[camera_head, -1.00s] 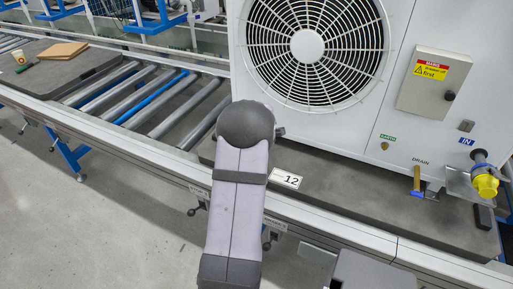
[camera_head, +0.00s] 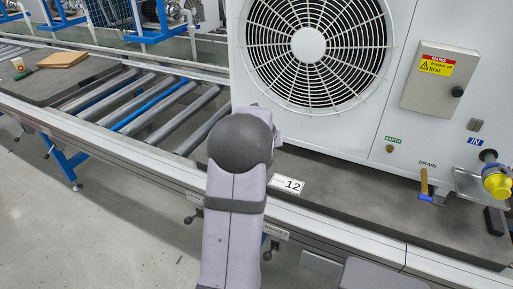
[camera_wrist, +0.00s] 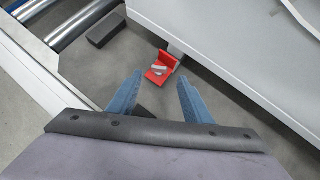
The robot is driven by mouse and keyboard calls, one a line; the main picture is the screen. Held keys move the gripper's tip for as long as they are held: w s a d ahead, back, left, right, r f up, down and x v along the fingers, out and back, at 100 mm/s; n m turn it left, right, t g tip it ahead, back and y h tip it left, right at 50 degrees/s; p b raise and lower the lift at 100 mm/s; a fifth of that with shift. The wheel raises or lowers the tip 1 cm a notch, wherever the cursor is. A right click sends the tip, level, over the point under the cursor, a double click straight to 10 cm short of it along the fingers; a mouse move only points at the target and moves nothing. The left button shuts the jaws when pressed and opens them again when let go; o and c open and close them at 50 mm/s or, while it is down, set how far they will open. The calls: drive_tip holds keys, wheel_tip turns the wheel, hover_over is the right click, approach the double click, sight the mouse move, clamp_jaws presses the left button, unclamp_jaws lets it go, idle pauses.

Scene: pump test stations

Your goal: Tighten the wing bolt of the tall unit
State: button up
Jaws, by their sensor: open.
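The tall unit (camera_head: 405,120) is a white cabinet with a round fan grille, standing on a dark grey pallet. In the wrist view, a red bracket (camera_wrist: 153,77) sits low at the foot of a white casing, with a small light-grey part (camera_wrist: 158,70) on it that looks like the wing bolt. My gripper (camera_wrist: 160,90) has two blue fingers spread apart with nothing between them. The bracket lies beyond the fingertips and appears between them, apart from both. In the head view my arm hides the gripper and the bracket.
A yellow-capped inlet (camera_head: 497,182) and a drain valve (camera_head: 425,186) stick out at the unit's lower right. A dark block (camera_wrist: 106,30) lies on the pallet near the bracket. Conveyor rollers (camera_head: 150,100) run to the left.

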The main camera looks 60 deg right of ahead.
drive_tip(key=shift+b+x, duration=0.3)
drive_tip(key=shift+x, duration=3.1)
drive_tip(key=c, duration=1.1)
